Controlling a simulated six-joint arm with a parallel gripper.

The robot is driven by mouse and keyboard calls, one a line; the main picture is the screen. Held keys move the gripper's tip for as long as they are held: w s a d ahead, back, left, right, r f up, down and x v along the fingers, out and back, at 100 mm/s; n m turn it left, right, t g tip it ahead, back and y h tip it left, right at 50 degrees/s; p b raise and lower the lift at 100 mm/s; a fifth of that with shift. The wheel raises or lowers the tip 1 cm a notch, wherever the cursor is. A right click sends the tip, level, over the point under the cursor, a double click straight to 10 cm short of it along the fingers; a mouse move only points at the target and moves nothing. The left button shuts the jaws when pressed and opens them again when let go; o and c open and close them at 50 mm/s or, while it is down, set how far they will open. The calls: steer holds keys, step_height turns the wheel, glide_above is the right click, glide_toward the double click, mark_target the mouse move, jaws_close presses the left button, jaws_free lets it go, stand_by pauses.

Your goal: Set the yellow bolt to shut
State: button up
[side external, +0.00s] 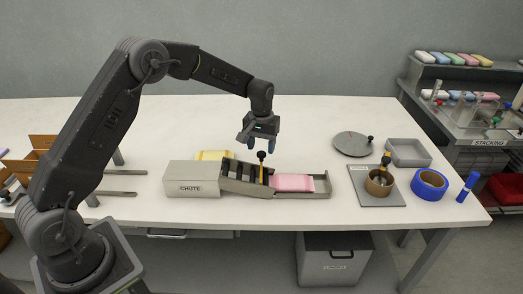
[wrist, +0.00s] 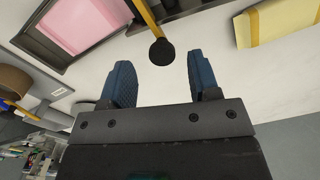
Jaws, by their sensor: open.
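The yellow bolt (side external: 262,170) is a thin yellow bar with a black knob on top, standing upright at the chute's rack. In the wrist view the yellow bolt (wrist: 148,17) ends in its black round knob (wrist: 162,51), just beyond my fingertips and roughly between them. My gripper (side external: 259,149) hangs above and slightly behind the bolt in the side view, with its blue fingers apart and empty. It also shows in the wrist view (wrist: 163,75). The knob appears clear of both fingers. Where the bolt's lower end sits is hard to see.
The grey chute (side external: 192,180) stands left of the bolt. A pink pack (side external: 294,183) lies in the tray at right, and a yellow pack (side external: 214,155) lies behind the chute. A round grey plate (side external: 352,144), brass pot (side external: 380,184) and blue tape roll (side external: 430,184) are further right.

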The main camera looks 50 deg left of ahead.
mark_target(261, 155)
step_height(261, 155, up, 12)
steer(key=shift+f, duration=0.25)
steer(key=s+d+r+m+t, duration=0.1)
steer(key=s+d+r, duration=0.1)
steer(key=s+r, duration=0.45)
steer(key=s+d+r+m+t, duration=0.25)
steer(key=s+r, duration=0.25)
steer(key=s, duration=0.3)
steer(key=s+d+f+m+t, duration=0.1)
steer(key=s, duration=0.8)
steer(key=s+d+f+m+t, duration=0.1)
steer(key=s+d+f, duration=0.1)
steer(key=s, duration=0.7)
steer(key=shift+s+f, duration=0.15)
steer(key=shift+f, duration=0.15)
